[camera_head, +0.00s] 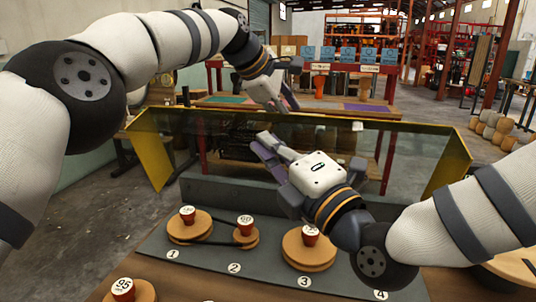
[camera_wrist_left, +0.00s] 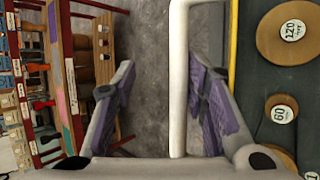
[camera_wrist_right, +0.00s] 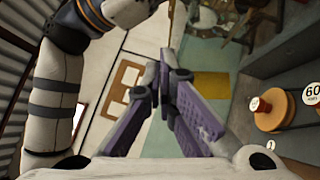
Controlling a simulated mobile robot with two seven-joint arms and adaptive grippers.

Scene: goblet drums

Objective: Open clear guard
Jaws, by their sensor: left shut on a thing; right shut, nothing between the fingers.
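The clear guard is a dark see-through panel (camera_head: 225,125) with yellow side walls (camera_head: 153,160), spanning the picture beyond the pulleys. A white bar-shaped handle (camera_wrist_left: 180,75) runs beside its yellow edge in the left wrist view. My right gripper (camera_head: 262,146) is shut and empty, in front of the panel, below the left one. Its fingertips meet in the right wrist view (camera_wrist_right: 165,75).
Wooden pulleys (camera_head: 180,233) with red-sided number caps stand on a grey plate (camera_head: 217,262) marked 1 to 4, below my right gripper. A belt links the first two. My right arm covers part of position 4. A table with coloured mats (camera_head: 366,107) stands beyond.

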